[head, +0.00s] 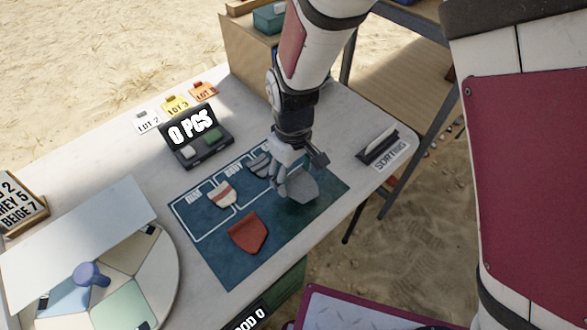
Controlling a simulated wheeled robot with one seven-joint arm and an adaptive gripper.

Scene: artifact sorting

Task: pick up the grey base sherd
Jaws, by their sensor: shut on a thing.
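The grey base sherd (303,189) is a flat, rounded grey piece over the right part of the blue-green sorting mat (222,267). My gripper (283,186) points down at its left side and is shut on it. The fingers cover part of the sherd. I cannot tell whether the sherd touches the mat or is lifted. A red-orange sherd (249,233) lies on the mat's front part. A cream sherd with a red band (223,194) lies in an outlined area at the left.
A black counter reading "0 PCS" (195,134) stands behind the mat, near white, yellow and orange lot tags (176,105). A round sectioned tray with a blue knob (92,275) stands front left. A "SORTING" sign (391,153) and black holder are at the right.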

